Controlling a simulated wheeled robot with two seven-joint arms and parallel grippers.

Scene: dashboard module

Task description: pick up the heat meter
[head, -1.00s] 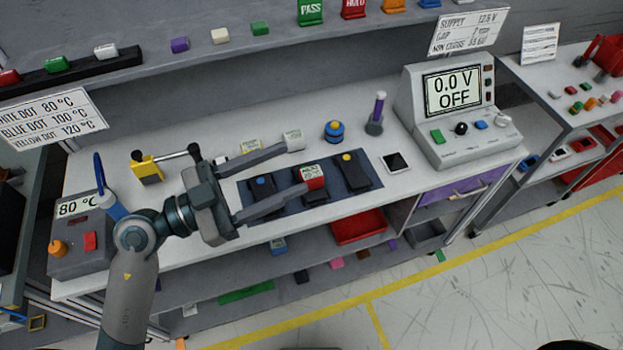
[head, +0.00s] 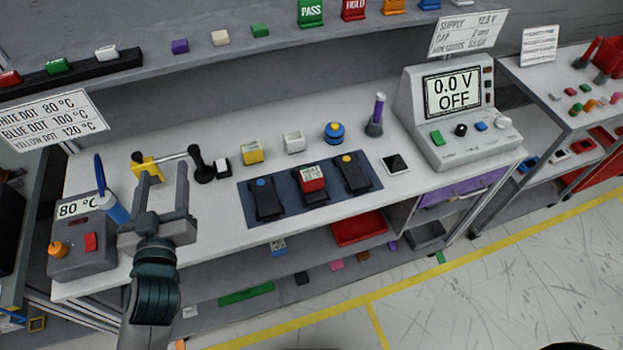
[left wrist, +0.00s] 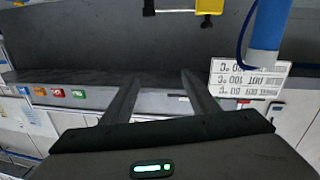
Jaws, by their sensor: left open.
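A small red block with a white label face, seemingly the heat meter (head: 312,180), sits on the middle one of three dark modules on the blue-grey mat (head: 286,208). Its label is too small to read surely. My left gripper (head: 165,180) is open and empty over the left part of the bench, well left of the red block. In the left wrist view its two fingers (left wrist: 158,88) stand apart with nothing between them; the red block does not show there. My right gripper is not in view.

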